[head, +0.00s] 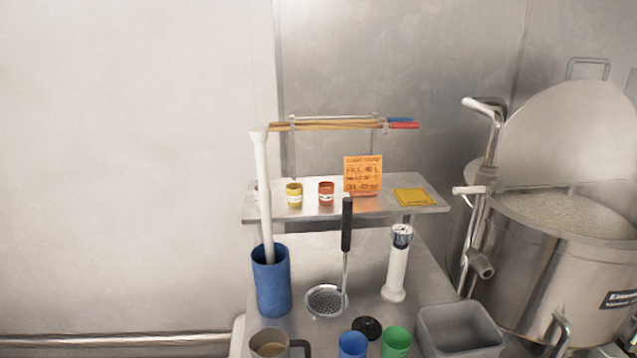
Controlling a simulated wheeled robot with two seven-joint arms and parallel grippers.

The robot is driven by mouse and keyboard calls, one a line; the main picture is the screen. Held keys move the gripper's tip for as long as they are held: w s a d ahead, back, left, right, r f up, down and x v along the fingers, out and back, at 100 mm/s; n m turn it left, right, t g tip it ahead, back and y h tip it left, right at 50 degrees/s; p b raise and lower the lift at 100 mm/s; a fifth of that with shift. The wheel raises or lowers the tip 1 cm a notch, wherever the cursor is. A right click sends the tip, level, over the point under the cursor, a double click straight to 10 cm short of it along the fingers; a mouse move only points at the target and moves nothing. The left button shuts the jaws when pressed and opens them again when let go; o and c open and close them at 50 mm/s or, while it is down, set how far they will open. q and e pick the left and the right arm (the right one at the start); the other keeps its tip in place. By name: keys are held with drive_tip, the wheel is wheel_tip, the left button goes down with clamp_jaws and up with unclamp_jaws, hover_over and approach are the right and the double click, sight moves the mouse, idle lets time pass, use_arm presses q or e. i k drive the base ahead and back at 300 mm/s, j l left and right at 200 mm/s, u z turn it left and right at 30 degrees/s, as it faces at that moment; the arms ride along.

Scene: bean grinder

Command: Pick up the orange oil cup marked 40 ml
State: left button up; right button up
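A small orange-red cup (326,193) with a white label stands upright on the raised metal shelf (225,0). I cannot read the marking on its label. A similar yellow cup (294,195) with a white label stands just to its left, with a small gap between them. Neither of my grippers shows in the head view.
An orange note card (362,174) stands right of the cups, with a yellow pad (413,197) beyond it. Below are a blue cylinder (271,285) holding a tall white pole, a long-handled strainer (325,301) and a white gauge stand (396,272). A large steel pot (540,265) is at right.

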sight(326, 194)
drive_tip(key=i+j+z, duration=0.25)
drive_tip(key=j, duration=0.25)
drive_tip(key=i+j+z, duration=0.2)
drive_tip(key=j, duration=0.3)
drive_tip(key=j+z, duration=0.25)
drive_tip(key=j, duration=0.25)
drive_tip(key=i+j+z, duration=0.1)
drive_tip(key=j+z, duration=0.15)
drive_tip(key=j, duration=0.35)
